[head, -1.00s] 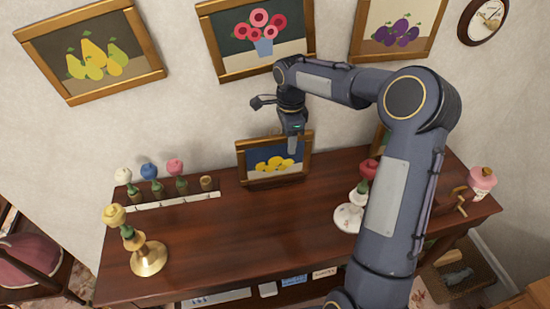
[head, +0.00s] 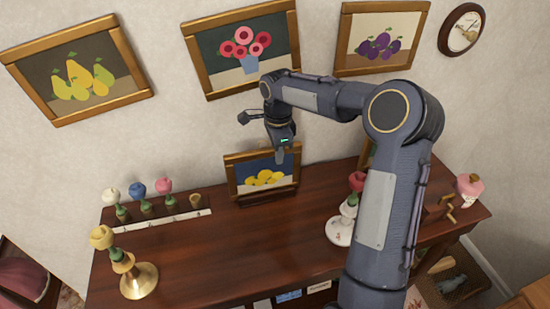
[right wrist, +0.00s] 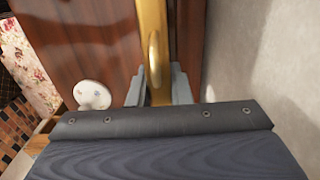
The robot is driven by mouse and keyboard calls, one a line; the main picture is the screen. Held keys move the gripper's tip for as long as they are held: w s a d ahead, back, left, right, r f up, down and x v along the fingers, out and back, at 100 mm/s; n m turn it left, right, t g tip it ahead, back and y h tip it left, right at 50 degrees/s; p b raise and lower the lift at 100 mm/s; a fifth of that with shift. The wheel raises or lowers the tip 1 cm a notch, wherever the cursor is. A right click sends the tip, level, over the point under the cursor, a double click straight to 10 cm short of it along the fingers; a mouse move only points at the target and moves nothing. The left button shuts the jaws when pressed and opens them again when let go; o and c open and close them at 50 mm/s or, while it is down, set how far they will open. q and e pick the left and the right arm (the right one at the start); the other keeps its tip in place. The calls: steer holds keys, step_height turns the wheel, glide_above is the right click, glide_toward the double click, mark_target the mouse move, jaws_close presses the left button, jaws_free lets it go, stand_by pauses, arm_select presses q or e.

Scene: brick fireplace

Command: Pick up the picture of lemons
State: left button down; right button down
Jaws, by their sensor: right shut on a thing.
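The picture of lemons (head: 264,179) is a small gold-framed picture with yellow lemons on a dark blue ground. It stands upright at the back of the wooden mantel, near the wall, in the head view. My right gripper (head: 280,155) comes down on its top edge from above. In the right wrist view the gripper (right wrist: 158,88) is shut on the gold frame (right wrist: 153,45), with one finger on each side. Whether the picture's bottom edge touches the mantel is hard to tell. My left gripper is not in view.
The mantel (head: 200,255) has clear room in front of the picture. A row of flower pieces (head: 137,193) and a brass candlestick (head: 137,278) stand left; a white candlestick (head: 341,230) stands right. Pictures of pears (head: 80,80), flowers (head: 240,50) and plums (head: 380,40) hang behind.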

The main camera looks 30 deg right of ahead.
step_height(320, 180, up, 2)
steer(key=shift+r, duration=0.25)
steer(key=s+a+r+b, duration=0.2)
steer(key=s+a+r, duration=0.6)
steer(key=a, duration=0.3)
steer(key=shift+s+r, duration=0.3)
steer(key=shift+r, duration=0.6)
